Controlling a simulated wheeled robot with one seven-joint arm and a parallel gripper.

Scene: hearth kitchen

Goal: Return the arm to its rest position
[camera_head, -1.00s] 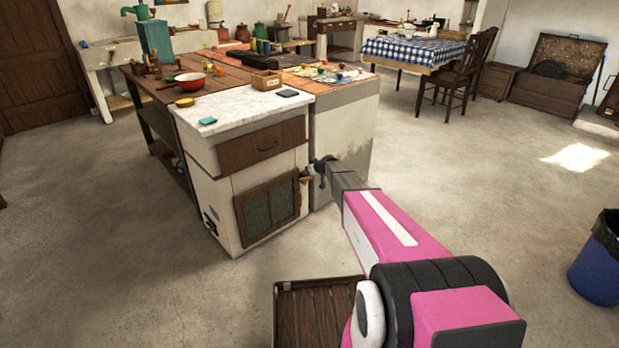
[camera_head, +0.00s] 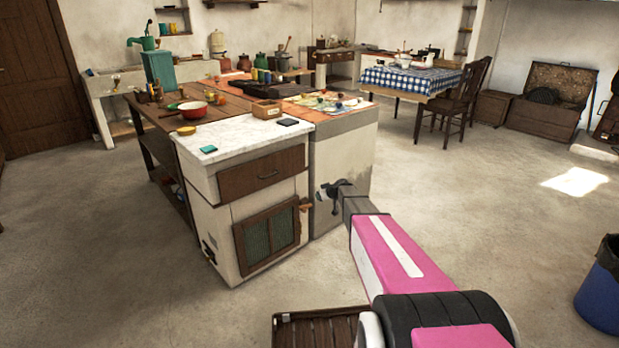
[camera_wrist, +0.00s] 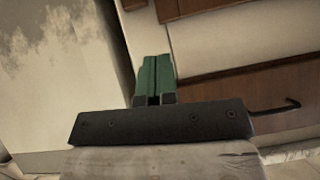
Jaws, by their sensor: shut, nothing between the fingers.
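My gripper (camera_head: 330,192) is at the end of my pink arm, in front of the pale side of the kitchen island in the head view. In the wrist view its two green fingers (camera_wrist: 154,80) are together with nothing between them. Beyond them are the island's cabinet (camera_head: 242,205) front and a dark handle (camera_wrist: 275,107). From the head view I cannot tell how far the fingers are from the cabinet.
A slatted wooden rack (camera_head: 318,328) is on the floor near my arm. A blue bin (camera_head: 601,290) stands at right. The floor between is clear.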

